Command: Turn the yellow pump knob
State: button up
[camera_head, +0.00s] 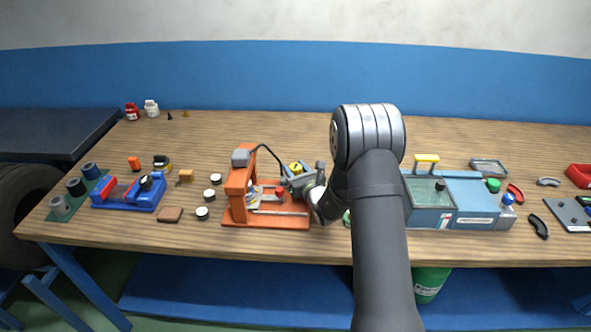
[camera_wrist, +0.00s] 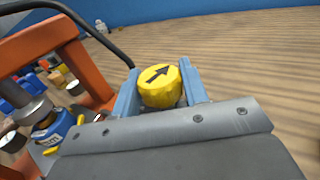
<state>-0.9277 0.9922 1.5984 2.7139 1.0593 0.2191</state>
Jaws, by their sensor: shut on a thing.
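The yellow pump knob (camera_wrist: 160,86) has a black arrow on its top face, pointing up and to the right in the wrist view. My gripper (camera_wrist: 161,90) has one blue finger on each side of the knob and is shut on it. In the head view the knob (camera_head: 296,168) shows as a small yellow spot at my gripper (camera_head: 298,178), just right of the orange press-like stand (camera_head: 238,190). The pump body under the knob is mostly hidden by my gripper and wrist.
A black hose (camera_wrist: 108,40) arches from the orange frame close to my gripper. A blue machine with a yellow handle (camera_head: 426,158) stands right of my arm. Small white-topped discs (camera_head: 209,194) and a blue-and-red vise (camera_head: 128,192) lie to the left.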

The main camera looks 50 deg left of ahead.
jog(key=shift+r+m+t, duration=0.1)
jog(key=shift+m+t, duration=0.3)
jog(key=shift+t, duration=0.2)
jog(key=o, duration=1)
jog(key=shift+d, duration=0.1)
jog(key=v, duration=1.7)
jog(key=shift+s+r, duration=0.15)
jog(key=shift+r, duration=0.15)
